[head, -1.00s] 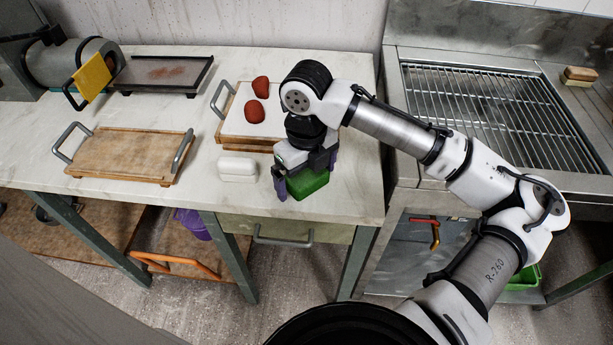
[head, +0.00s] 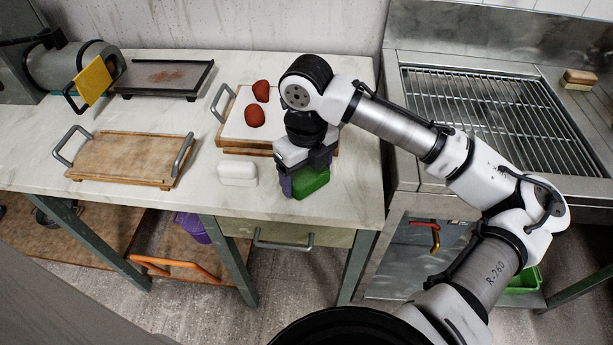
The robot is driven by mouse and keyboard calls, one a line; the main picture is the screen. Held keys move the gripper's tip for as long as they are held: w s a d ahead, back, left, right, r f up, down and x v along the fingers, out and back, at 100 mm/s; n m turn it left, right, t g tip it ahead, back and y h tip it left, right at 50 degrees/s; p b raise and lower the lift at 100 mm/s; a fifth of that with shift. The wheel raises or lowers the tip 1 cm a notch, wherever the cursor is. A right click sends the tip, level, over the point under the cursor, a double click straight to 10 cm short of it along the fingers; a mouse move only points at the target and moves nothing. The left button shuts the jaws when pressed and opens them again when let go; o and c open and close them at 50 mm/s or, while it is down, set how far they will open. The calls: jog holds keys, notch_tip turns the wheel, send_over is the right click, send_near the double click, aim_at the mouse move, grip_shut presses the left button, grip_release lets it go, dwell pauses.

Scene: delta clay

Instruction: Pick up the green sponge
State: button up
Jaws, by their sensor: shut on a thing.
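The green sponge (head: 311,184) is a green block near the front edge of the white worktop. My gripper (head: 304,180) points down over it, with its purple-tipped fingers closed on the sponge. One finger shows at the sponge's left side; the other is mostly hidden. I cannot tell whether the sponge touches the worktop or is slightly above it.
A white block (head: 237,173) lies just left of the sponge. A white cutting board (head: 236,125) with two red lumps (head: 255,115) is behind. A wooden tray (head: 124,157) stands left, and a metal sink with a grate (head: 490,108) is right.

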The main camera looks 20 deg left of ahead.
aim_at(306, 172)
notch_tip(306, 172, up, 19)
jog(key=shift+f+p, duration=0.2)
jog(key=shift+p, duration=0.2)
